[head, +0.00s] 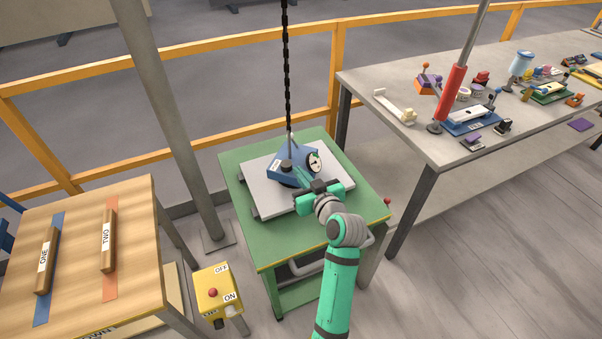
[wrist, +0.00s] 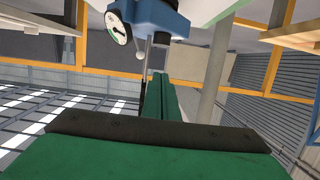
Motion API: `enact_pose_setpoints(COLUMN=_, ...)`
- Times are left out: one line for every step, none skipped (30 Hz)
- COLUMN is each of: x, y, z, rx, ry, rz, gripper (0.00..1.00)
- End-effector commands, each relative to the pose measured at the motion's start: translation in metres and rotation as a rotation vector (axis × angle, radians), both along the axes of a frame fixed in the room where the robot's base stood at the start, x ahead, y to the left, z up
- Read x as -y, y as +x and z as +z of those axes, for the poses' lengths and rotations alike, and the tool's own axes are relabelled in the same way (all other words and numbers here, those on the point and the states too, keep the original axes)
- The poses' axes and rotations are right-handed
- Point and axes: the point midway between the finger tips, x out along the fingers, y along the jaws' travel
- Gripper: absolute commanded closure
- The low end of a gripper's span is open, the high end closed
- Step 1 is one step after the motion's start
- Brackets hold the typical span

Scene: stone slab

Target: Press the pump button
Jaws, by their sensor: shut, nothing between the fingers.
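The slab lies on a green table (head: 237,178). My gripper (head: 304,182) is shut and empty, low over the slab at the near side of the blue device. I cannot tell whether it touches it. The wrist view shows the shut green fingers (wrist: 158,80) pointing at the blue body (wrist: 158,14), with the gauge (wrist: 118,27) to the left. No part is clearly readable as the pump button.
A black chain (head: 285,75) hangs down to the device. A wooden table (head: 75,255) with bars ONE and TWO is left. A cluttered bench (head: 420,130) is right. A grey post (head: 175,120) rises behind.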

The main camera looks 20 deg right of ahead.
Motion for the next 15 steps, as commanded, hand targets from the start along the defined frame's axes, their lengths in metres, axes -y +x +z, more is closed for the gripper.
enact_pose_setpoints(x=0.001, y=0.0, z=0.0, rx=0.0, ry=0.0, rz=-0.002, gripper=1.0)
enact_pose_setpoints(x=0.002, y=0.0, z=0.0, rx=0.0, ry=0.0, rz=-0.002, gripper=1.0)
enact_pose_setpoints(x=0.002, y=-0.001, z=0.0, rx=0.0, ry=0.0, rz=-0.003, gripper=1.0)
enact_pose_setpoints(x=0.002, y=-0.001, z=0.0, rx=0.0, ry=0.0, rz=-0.003, gripper=1.0)
enact_pose_setpoints(x=0.002, y=-0.001, z=0.0, rx=0.0, ry=0.0, rz=-0.003, gripper=1.0)
enact_pose_setpoints(x=0.001, y=-0.001, z=-0.002, rx=-0.001, ry=0.001, rz=-0.004, gripper=1.0)
enact_pose_setpoints(x=0.0, y=-0.002, z=-0.004, rx=-0.002, ry=0.003, rz=-0.006, gripper=1.0)
enact_pose_setpoints(x=-0.002, y=-0.003, z=-0.007, rx=-0.003, ry=0.005, rz=-0.007, gripper=1.0)
enact_pose_setpoints(x=-0.005, y=-0.006, z=-0.013, rx=-0.005, ry=0.01, rz=-0.013, gripper=1.0)
enact_pose_setpoints(x=-0.008, y=-0.008, z=-0.018, rx=-0.009, ry=0.014, rz=-0.018, gripper=1.0)
enact_pose_setpoints(x=-0.013, y=-0.011, z=-0.025, rx=-0.012, ry=0.018, rz=-0.022, gripper=1.0)
enact_pose_setpoints(x=-0.019, y=-0.017, z=-0.035, rx=-0.015, ry=0.027, rz=-0.031, gripper=1.0)
enact_pose_setpoints(x=-0.024, y=-0.022, z=-0.044, rx=-0.019, ry=0.034, rz=-0.04, gripper=1.0)
enact_pose_setpoints(x=-0.03, y=-0.027, z=-0.053, rx=-0.022, ry=0.04, rz=-0.049, gripper=1.0)
enact_pose_setpoints(x=-0.039, y=-0.036, z=-0.065, rx=-0.027, ry=0.047, rz=-0.061, gripper=1.0)
